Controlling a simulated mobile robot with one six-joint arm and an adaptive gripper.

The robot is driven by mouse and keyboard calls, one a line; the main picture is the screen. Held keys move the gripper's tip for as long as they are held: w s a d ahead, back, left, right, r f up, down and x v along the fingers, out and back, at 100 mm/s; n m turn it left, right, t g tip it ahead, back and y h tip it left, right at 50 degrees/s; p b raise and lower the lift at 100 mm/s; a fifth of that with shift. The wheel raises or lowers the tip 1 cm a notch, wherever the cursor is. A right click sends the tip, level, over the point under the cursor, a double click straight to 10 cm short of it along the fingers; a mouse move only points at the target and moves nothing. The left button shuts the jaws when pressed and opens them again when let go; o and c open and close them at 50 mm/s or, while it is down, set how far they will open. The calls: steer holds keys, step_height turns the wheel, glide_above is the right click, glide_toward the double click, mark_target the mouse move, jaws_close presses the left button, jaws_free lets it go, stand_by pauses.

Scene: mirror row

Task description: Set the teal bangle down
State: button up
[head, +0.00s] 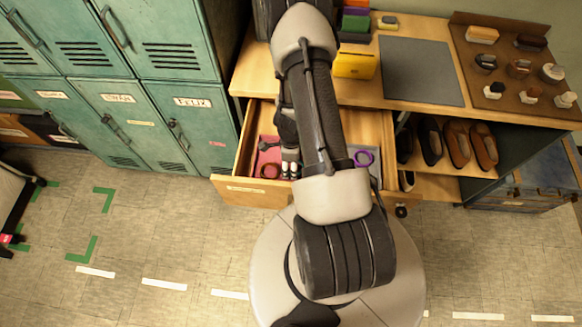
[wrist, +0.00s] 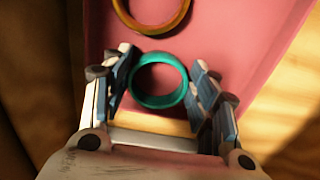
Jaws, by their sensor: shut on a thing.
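The teal bangle (wrist: 160,79) is between the two fingers of my gripper (wrist: 163,88) in the wrist view. My gripper is shut on it, over the pink-lined part (wrist: 235,35) of the open drawer. In the head view my gripper (head: 290,170) is down inside the drawer (head: 247,190), and I cannot make out the teal bangle there. An amber bangle (wrist: 152,27) lies on the pink lining just beyond the teal one. Whether the teal bangle touches the lining is unclear.
A purple bangle (head: 363,158) lies in a grey-lined part at the drawer's right. The desk above holds a grey mat (head: 420,70), a yellow box (head: 355,65) and a brown tray (head: 510,100) of brushes. Teal lockers (head: 180,95) stand left. Shoes (head: 457,145) sit on a shelf right.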

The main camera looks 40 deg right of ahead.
steer(key=shift+f, duration=0.1)
steer(key=o, duration=0.5)
steer(key=shift+f, duration=0.15)
steer(key=o, duration=0.5)
steer(key=shift+c, duration=0.2)
